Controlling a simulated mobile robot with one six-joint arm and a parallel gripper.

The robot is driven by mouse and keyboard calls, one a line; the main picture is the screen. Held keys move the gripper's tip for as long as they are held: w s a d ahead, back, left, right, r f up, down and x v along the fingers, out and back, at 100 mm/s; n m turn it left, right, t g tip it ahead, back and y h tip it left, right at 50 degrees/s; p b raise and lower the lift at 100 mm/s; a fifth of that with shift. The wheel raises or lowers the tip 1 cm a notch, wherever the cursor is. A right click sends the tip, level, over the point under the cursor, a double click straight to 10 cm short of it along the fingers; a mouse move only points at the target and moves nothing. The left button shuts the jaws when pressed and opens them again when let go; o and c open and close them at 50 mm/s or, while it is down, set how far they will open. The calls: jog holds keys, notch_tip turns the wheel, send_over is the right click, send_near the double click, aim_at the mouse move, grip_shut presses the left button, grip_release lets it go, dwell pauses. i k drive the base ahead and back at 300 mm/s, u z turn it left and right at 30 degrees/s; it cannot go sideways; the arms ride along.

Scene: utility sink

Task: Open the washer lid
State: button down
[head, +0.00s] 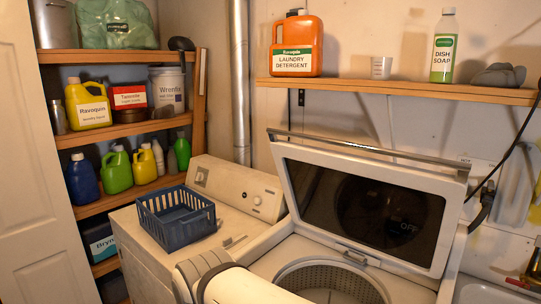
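The washer (400,289) stands at the lower right, with its round perforated drum (325,280) showing. Its lid (366,205) is raised and leans back toward the wall, with a dark glass panel and a metal strip along its top edge. My arm comes in at the bottom middle, in front of the washer's left side. My gripper is not visible in this view.
A blue basket (176,218) sits on the white machine (143,245) to the left. A wall shelf (400,90) above the lid holds an orange detergent jug (297,45) and a dish soap bottle (443,47). A shelf unit with several bottles stands at left.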

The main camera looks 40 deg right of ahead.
aim_at(406, 216)
jog(key=k, duration=1.65)
jog(key=z, duration=0.55)
jog(key=i, duration=1)
jog(key=z, duration=0.05)
